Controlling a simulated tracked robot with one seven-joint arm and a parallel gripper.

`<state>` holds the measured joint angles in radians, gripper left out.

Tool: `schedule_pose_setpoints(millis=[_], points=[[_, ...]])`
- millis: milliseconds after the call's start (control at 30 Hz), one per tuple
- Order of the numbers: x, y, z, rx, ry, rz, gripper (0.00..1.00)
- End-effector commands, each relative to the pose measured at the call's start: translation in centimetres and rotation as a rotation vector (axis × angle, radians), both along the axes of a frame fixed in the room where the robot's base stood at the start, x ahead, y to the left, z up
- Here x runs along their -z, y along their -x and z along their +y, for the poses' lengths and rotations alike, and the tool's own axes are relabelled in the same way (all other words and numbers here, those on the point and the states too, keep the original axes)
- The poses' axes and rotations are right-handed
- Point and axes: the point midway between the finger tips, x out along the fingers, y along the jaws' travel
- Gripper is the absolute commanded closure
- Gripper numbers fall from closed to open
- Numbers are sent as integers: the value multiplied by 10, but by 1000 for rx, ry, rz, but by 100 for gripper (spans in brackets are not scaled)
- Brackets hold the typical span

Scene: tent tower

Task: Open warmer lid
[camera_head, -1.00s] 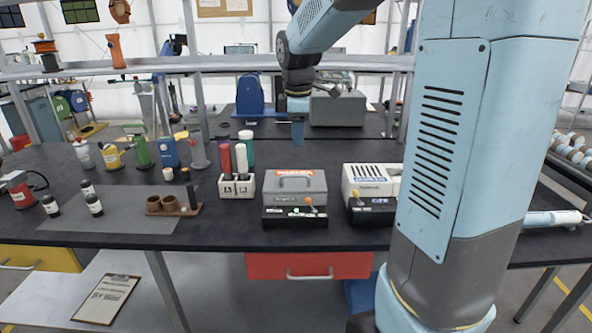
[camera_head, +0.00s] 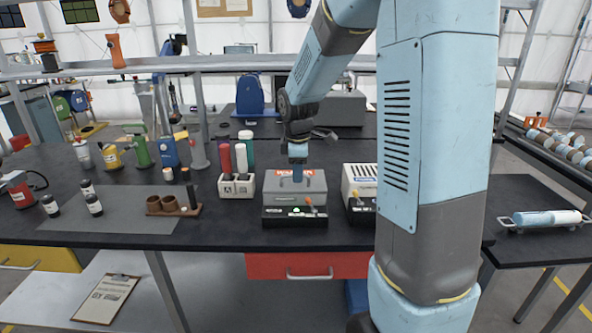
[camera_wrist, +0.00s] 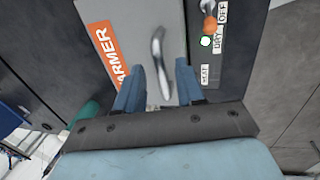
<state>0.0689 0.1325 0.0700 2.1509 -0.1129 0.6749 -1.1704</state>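The warmer (camera_head: 285,213) is a grey box on a black base with a green light and an orange-tipped lever. It stands on the dark bench in the head view. Its grey lid (camera_head: 311,190) is closed and carries an orange label. I cannot tell whether either finger touches the handle.
A white box with an orange lever (camera_head: 362,180) stands close to the warmer's right. A brown cup stand (camera_head: 175,211) is further left. A red drawer (camera_head: 270,266) is below the bench edge.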

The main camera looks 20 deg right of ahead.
Motion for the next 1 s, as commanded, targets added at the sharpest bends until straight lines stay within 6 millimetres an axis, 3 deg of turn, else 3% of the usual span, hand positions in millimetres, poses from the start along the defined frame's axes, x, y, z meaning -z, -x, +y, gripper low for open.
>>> schedule_pose_setpoints(millis=[200, 600, 1000], points=[[0, 0, 0, 0, 0, 0, 63], [0, 0, 0, 0, 0, -1, 100], [-1, -1, 0, 0, 0, -3, 100]])
